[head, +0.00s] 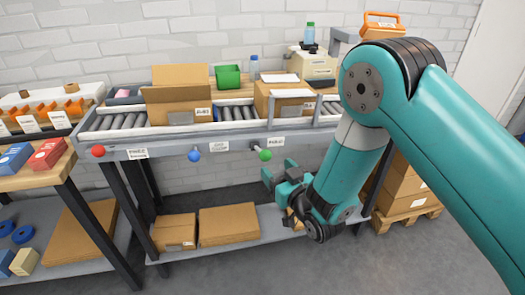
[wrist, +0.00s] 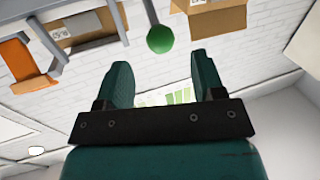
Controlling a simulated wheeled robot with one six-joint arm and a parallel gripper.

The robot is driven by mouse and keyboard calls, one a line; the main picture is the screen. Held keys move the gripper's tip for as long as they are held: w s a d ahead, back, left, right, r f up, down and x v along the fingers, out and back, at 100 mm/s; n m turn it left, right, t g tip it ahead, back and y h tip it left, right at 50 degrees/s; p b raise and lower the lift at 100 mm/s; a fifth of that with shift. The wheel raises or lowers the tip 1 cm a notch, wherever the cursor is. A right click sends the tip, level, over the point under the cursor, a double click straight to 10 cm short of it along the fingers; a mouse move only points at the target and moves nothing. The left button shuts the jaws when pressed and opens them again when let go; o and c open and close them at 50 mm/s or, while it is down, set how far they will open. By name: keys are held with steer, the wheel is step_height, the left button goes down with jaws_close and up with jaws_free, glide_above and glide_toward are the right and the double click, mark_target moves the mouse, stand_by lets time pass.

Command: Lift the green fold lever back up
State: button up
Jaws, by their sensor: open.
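The green fold lever ends in a round green knob (head: 265,155) on a short stem at the front rail of the conveyor, right of centre in the head view. The stem slants slightly down to the knob. The knob also shows in the wrist view (wrist: 160,39), just beyond and between the fingertips, with its thin stem running to the top edge. My gripper (head: 279,172) is open and empty, just below the knob in the head view. In the wrist view my gripper (wrist: 161,72) has a clear gap between its two dark green fingers, and the knob appears apart from them.
A blue knob (head: 194,155) and a red knob (head: 98,151) sit further left on the rail. A lower shelf holds flat cartons (head: 228,226). Stacked boxes (head: 405,185) stand on a pallet at right.

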mark_target(263, 153)
steer(key=x, duration=0.8)
steer(key=shift+w+a+p, duration=0.15)
steer(key=shift+w+p, duration=0.1)
steer(key=shift+p, duration=0.1)
